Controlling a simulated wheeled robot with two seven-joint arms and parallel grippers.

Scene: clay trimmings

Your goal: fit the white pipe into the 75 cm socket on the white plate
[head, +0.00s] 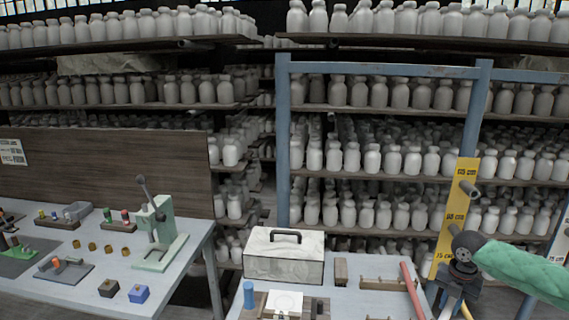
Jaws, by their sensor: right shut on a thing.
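My right gripper (453,300) is at the lower right, at the end of my green-sleeved arm, in front of the yellow plate. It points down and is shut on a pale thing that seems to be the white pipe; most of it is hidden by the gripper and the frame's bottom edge. My left gripper is not in view.
A yellow plate (464,172) with dark height labels and a protruding grey stub stands behind my gripper. A red pipe (411,290) lies on the near table beside wooden blocks and a white case (284,256). A blue rack frame (283,140) and bottle shelves fill the back.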

